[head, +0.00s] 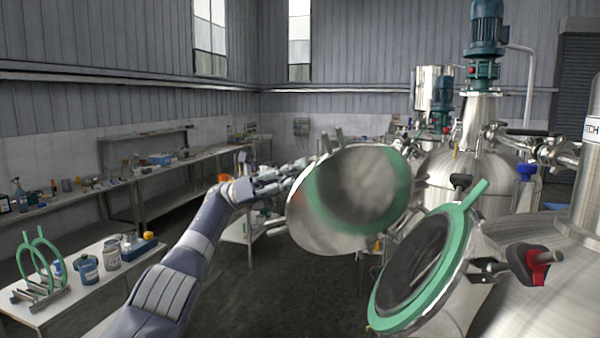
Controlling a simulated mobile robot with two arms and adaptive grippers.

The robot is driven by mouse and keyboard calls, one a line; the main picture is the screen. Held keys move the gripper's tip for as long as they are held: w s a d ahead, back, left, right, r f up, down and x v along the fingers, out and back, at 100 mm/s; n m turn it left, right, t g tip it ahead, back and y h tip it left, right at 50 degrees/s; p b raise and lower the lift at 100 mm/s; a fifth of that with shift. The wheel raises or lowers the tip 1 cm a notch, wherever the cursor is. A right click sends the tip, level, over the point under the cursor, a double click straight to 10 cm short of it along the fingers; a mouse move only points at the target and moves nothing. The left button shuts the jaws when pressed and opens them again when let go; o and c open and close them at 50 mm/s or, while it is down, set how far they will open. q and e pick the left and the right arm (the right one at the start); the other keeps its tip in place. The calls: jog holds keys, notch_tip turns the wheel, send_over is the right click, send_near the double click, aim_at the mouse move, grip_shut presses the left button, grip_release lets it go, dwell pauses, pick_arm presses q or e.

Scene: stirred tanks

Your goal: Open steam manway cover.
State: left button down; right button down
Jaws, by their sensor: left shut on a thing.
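The steam manway cover (303,226) is a round polished metal lid in the middle of the head view. It stands swung away from the tank, tilted, its shiny face reflecting the green gasket. The manway opening, ringed by a green gasket (447,279) with an upright tab, is uncovered at the lower right; its inside is dark. My left gripper (296,168) is at the cover's upper left edge, shut on the cover; the exact grip is partly hidden behind the lid. My right gripper is not in view.
A clamp with a red and black knob (533,262) sticks out beside the opening. Steel tanks with a blue-green motor (486,32) stand behind. A white table (38,312) with green rings and jars is at the lower left. Dark floor lies open between.

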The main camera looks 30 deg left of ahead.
pick_arm(q)
jog(key=shift+w+f, duration=0.1)
jog(key=c, duration=1.9)
grip_release()
jog(key=shift+w+d, duration=0.1)
